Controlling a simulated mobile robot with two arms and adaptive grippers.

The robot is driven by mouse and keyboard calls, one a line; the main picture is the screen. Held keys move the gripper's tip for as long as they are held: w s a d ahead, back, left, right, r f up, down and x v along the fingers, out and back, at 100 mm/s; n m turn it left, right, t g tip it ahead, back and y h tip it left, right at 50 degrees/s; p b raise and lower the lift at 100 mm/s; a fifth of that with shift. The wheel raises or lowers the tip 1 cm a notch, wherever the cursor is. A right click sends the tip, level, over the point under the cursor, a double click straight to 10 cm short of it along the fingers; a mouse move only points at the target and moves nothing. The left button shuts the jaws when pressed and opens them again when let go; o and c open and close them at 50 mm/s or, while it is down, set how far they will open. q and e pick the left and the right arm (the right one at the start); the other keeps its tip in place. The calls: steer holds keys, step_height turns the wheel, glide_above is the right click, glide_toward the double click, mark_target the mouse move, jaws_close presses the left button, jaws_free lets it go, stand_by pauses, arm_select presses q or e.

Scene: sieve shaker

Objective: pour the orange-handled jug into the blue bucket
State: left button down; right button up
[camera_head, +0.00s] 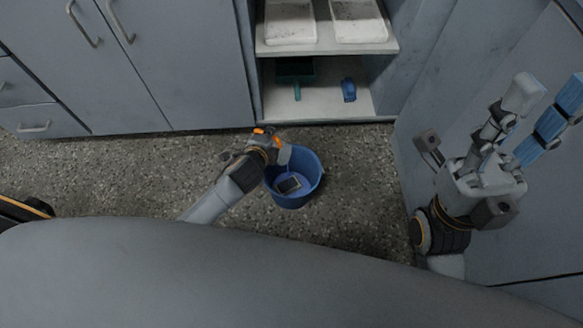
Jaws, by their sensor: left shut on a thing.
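The blue bucket (318,172) stands on the speckled floor near the middle of the camera_head view. A small dark, pale-edged patch shows inside it; I cannot tell what it is. My left gripper (263,146) is shut on the orange-handled jug (284,154) at the bucket's upper left rim. The jug's greyish body looks tilted over the bucket opening. The gripper hides much of the jug, and I cannot tell whether anything flows out.
An open cabinet behind the bucket has white trays (290,22) on its upper shelf. A green dustpan-like item (295,70) and a small blue item (348,90) lie below. Grey cabinets (140,60) line the back left.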

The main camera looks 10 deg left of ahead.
arm_select(q)
steer(key=shift+s+d+f, duration=0.1)
steer(key=shift+d, duration=0.15)
steer(key=shift+s+d+f+b, duration=0.1)
steer(key=shift+d+b, duration=0.05)
steer(key=shift+b, duration=0.25)
